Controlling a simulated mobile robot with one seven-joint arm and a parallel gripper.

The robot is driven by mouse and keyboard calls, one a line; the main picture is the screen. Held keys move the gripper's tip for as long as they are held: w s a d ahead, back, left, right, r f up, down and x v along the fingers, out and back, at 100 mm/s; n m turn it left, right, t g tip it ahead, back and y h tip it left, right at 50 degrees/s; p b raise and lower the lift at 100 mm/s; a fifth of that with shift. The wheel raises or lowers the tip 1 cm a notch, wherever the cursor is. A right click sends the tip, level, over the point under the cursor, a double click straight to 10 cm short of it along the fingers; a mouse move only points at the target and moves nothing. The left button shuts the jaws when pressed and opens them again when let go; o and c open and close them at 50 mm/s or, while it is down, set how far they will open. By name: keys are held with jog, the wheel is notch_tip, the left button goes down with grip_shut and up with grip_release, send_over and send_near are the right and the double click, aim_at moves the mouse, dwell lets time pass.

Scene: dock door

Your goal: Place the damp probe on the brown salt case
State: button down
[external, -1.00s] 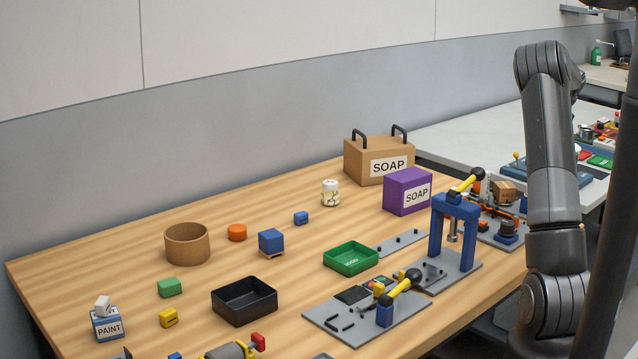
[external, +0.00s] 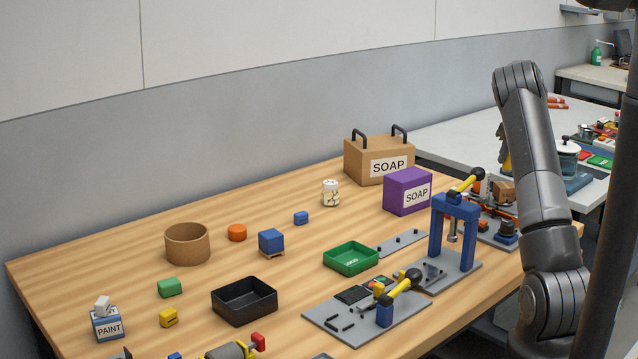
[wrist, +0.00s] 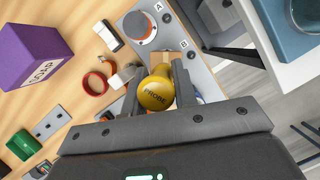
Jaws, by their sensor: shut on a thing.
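My gripper (wrist: 157,92) is shut on the yellow probe (wrist: 155,95), whose rounded end reads PROBE in the wrist view. In the external view a strip of the yellow probe (external: 506,160) shows beside my arm, above the back right of the wooden table. A small brown case (external: 503,191) stands below it among fixtures, partly hidden by my arm; I cannot read its label. In the wrist view a tan surface (wrist: 180,57) shows just beyond the probe. I cannot tell whether the probe touches it.
A tan box marked SOAP (external: 378,162) and a purple box marked SOAP (external: 407,191) stand left of my arm. A blue press (external: 455,215) with a yellow lever stands in front of the brown case. A grey plate marked A and B (wrist: 190,65) lies under my gripper.

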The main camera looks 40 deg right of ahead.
aim_at(507, 168)
jog(key=shift+f, duration=1.9)
jog(key=shift+f, duration=0.2)
jog(key=c, duration=1.1)
grip_release()
jog(key=shift+c, duration=0.2)
jog(key=v, duration=1.2)
jog(key=shift+r, duration=0.2)
